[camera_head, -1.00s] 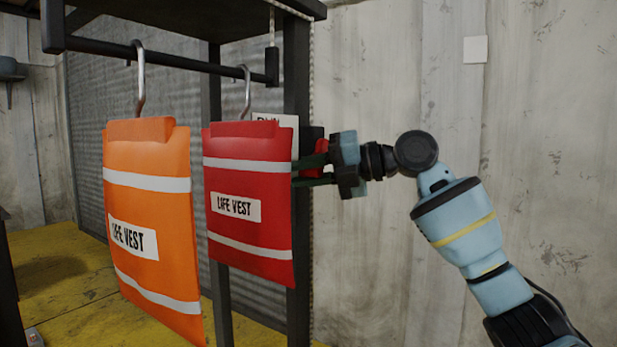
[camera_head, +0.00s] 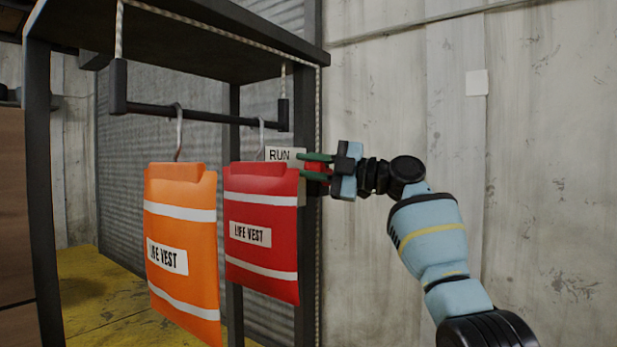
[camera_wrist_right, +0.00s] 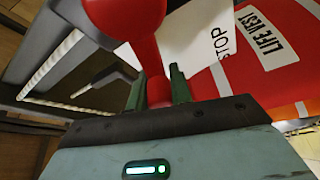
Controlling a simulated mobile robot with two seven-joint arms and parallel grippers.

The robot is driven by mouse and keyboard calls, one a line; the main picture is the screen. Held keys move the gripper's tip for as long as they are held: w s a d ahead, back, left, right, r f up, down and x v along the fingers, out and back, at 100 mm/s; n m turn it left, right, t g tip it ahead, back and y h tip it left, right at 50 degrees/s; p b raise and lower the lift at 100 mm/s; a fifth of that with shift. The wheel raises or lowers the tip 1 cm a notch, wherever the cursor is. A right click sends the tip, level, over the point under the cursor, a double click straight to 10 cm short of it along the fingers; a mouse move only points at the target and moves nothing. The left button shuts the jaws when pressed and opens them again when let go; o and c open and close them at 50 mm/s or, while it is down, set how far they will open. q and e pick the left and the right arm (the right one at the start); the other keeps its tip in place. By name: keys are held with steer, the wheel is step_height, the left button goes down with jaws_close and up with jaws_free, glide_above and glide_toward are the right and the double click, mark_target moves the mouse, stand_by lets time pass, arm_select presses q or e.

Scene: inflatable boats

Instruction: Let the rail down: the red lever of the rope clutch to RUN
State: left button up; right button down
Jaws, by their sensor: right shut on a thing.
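The red lever (camera_head: 318,168) of the rope clutch shows in part behind my right gripper (camera_head: 316,166), beside the rack's right post. In the right wrist view the red lever (camera_wrist_right: 148,58) runs between the two green fingers of my right gripper (camera_wrist_right: 157,85), which is shut on it. A white RUN label (camera_head: 280,154) shows behind the red vest's top. A STOP label (camera_wrist_right: 220,45) shows in the wrist view. The dark rail (camera_head: 200,113) hangs on ropes below the rack's top. The clutch body is mostly hidden. My left gripper is out of view.
An orange life vest (camera_head: 182,270) and a red life vest (camera_head: 262,205) hang from the rail on hooks, the red one close to my right gripper. The dark rack post (camera_head: 305,260) stands behind it.

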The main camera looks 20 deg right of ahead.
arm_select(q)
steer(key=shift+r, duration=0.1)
arm_select(e)
steer(key=shift+w+d+r+m+t, duration=0.2)
steer(key=shift+r+m+t, duration=0.3)
steer(key=shift+m, duration=0.4)
steer(key=shift+w+d+r+m+t, duration=0.1)
steer(key=shift+d+r+m+t, duration=0.2)
steer(key=shift+r+m, duration=0.45)
steer(key=shift+s+f+m, duration=0.1)
steer(key=shift+m, duration=0.15)
steer(key=c, duration=1.3)
jaws_free()
steer(key=shift+o, duration=0.2)
steer(key=shift+f, duration=0.1)
steer(key=shift+s+d+f, duration=0.15)
steer(key=shift+d+f, duration=0.05)
steer(key=shift+d, duration=0.15)
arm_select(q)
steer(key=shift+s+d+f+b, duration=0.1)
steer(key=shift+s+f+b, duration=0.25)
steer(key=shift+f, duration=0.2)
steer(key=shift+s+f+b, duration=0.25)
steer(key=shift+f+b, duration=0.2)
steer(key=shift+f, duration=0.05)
arm_select(e)
steer(key=v, duration=0.7)
